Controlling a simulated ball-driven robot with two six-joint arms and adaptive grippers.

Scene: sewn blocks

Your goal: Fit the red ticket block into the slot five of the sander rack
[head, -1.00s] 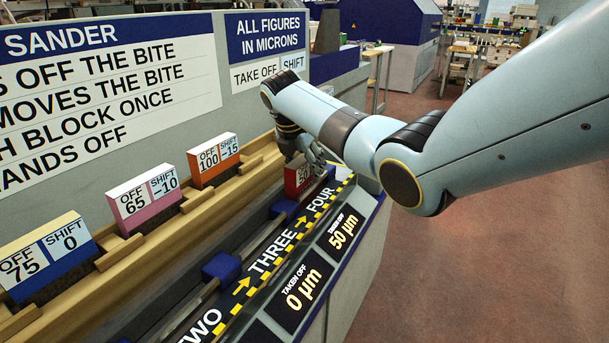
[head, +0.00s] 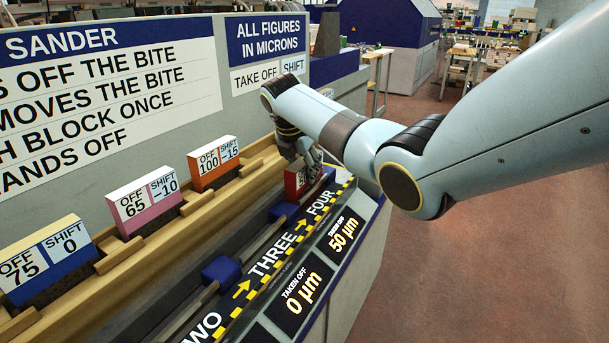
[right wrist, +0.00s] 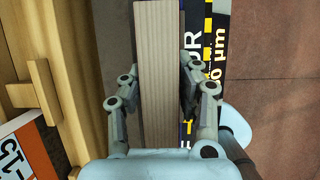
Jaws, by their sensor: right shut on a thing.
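The red ticket block (head: 293,182) is near the FOUR mark, at the far end of the sander's rail. Its white label is mostly covered by the fingers. My right gripper (head: 305,160) is shut on it from above. In the right wrist view the block's pale wooden top (right wrist: 160,75) lies between the two fingers. The wooden sander rack (head: 165,235) runs along the wall side, left of the block. Beyond the orange block its far part is partly hidden by my right arm. I cannot tell which slot is five. My left gripper is not in view.
The rack holds an orange block (head: 216,166), a pink block (head: 143,206) and a blue-and-yellow block (head: 45,262). Blue carriages (head: 221,270) sit on the rail beside the panel. Displays read 0 µm (head: 302,290) and 50 µm (head: 343,231). The floor at right is clear.

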